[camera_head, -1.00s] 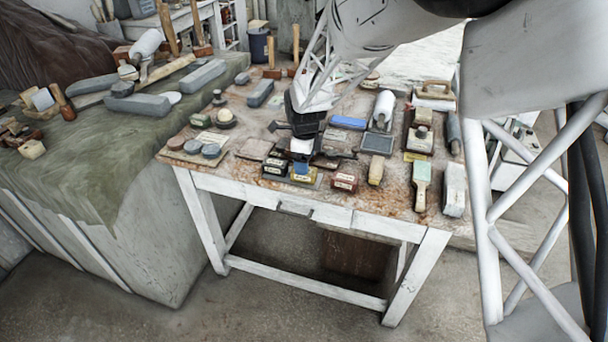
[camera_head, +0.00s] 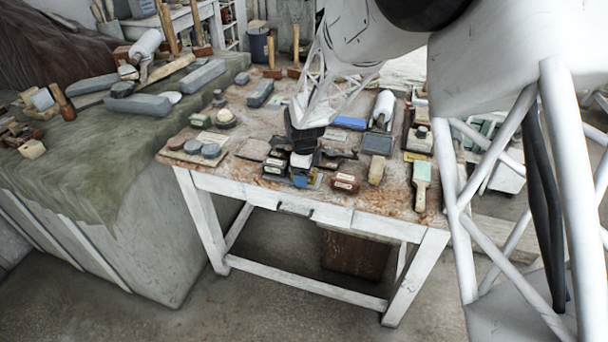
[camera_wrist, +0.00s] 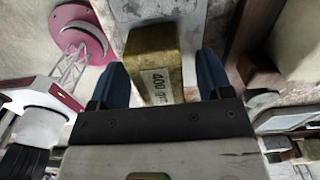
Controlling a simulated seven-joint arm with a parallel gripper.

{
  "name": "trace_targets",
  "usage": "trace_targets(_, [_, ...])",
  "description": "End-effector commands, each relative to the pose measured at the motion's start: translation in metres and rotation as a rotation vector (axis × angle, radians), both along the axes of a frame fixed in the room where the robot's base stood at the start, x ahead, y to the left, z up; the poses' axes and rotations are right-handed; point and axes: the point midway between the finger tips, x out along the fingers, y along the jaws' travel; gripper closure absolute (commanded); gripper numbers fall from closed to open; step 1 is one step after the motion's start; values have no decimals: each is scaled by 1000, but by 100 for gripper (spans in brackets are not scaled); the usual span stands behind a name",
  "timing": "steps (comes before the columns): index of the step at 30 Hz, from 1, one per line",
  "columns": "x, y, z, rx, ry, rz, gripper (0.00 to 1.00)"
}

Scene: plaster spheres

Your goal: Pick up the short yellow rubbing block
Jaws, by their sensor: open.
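The short yellow rubbing block (camera_wrist: 152,48) shows in the wrist view with a white label reading "400". It lies between the two blue fingers of my gripper (camera_wrist: 162,64), with visible space on both sides. The fingers are apart and do not appear to touch it. The gripper's body hides the block's near end. In the head view my gripper (camera_head: 301,174) is low at the front edge of the worktable (camera_head: 240,187), and it hides nearly all of the block.
A red block (camera_head: 345,183) lies close to the right of my gripper, and a dark block (camera_head: 274,167) close to its left. Floor is open in front.

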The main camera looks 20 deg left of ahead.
Motion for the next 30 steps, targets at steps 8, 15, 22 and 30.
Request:
trace_targets(8, [0, 0, 0, 0, 0, 0, 44])
trace_targets(15, [0, 0, 0, 0, 0, 0, 81])
trace_targets(22, [0, 0, 1, 0, -1, 0, 89])
trace_targets(30, [0, 0, 7, 1, -1, 0, 89])
